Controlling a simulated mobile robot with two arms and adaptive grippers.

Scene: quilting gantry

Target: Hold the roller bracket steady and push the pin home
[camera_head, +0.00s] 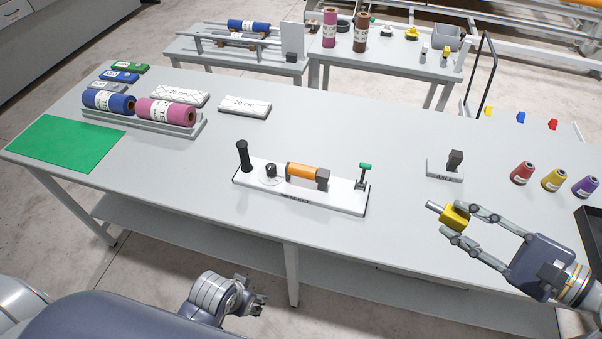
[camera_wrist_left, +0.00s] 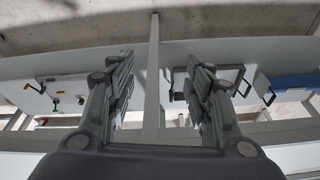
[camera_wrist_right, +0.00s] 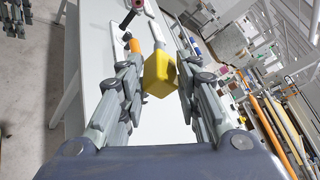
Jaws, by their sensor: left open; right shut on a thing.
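The roller bracket (camera_head: 330,197) is a white base plate in the middle of the table, with a black upright handle (camera_head: 243,155) at its left end. An orange cylinder (camera_head: 302,171) lies on it against a dark block (camera_head: 323,179), and a green-topped post (camera_head: 364,169) stands at its right end. My right gripper (camera_head: 455,218) is shut on the pin's yellow head (camera_wrist_right: 159,75), above the table's front right. The pin's grey shaft (camera_head: 433,206) points left toward the bracket, apart from it. My left gripper (camera_head: 257,304) is open and empty, low before the table's front edge.
A grey stand labelled AXLE (camera_head: 444,172) sits right of the bracket. Thread cones (camera_head: 522,172) and a dark tray (camera_head: 592,232) are at the far right. A rack (camera_head: 190,131) with blue and pink rolls and a green mat (camera_head: 60,145) lie left. The table before the bracket is clear.

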